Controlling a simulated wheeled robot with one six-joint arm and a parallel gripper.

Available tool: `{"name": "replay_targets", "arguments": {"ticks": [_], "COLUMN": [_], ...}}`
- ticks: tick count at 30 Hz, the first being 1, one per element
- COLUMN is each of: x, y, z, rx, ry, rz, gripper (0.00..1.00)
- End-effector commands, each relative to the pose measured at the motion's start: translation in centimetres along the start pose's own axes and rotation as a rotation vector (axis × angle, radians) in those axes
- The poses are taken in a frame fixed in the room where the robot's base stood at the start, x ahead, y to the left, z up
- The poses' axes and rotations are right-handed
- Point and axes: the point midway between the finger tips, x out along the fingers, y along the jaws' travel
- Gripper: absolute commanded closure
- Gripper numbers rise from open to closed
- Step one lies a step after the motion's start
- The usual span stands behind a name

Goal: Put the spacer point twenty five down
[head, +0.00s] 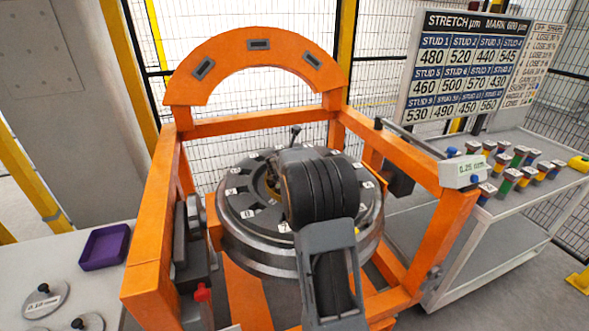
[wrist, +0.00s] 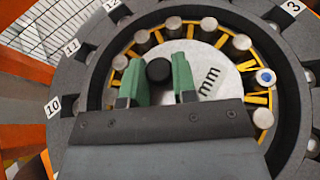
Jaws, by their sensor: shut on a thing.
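My gripper (wrist: 161,78) has green jaws shut on the black knob of a pale round spacer (wrist: 207,76), seen in the wrist view. The spacer lies inside a ring of studs at the middle of the wheel hub. Only "mm" of its label shows; the number is hidden by my gripper. I cannot tell whether the spacer rests on a surface or hangs just above it. In the head view my arm hides the gripper and this spacer. The small display (head: 465,170) on the gantry reads 0.25 mm.
The orange gantry (head: 152,235) surrounds the numbered wheel (head: 240,215). One stud (wrist: 265,78) has a blue and white top. On the left table are a spacer marked 0.10 mm (head: 45,299), another spacer (head: 88,322) and a purple tray (head: 104,246). A trolley (head: 520,190) with coloured pieces stands right.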

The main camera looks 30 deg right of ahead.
Motion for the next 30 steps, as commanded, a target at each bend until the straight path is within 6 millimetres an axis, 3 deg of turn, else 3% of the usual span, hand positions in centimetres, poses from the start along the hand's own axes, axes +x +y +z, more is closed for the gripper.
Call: {"name": "replay_targets", "arguments": {"ticks": [8,15,30], "x": [1.7,3.1,3.4], "y": [-0.4,-0.4,-0.3], "z": [-0.9,-3.4,-4.1], "rx": [0.000,-0.001,0.001], "ry": [-0.001,0.000,-0.003], "rz": [-0.002,-0.001,0.000], "gripper": [1.00,1.00,1.00]}}
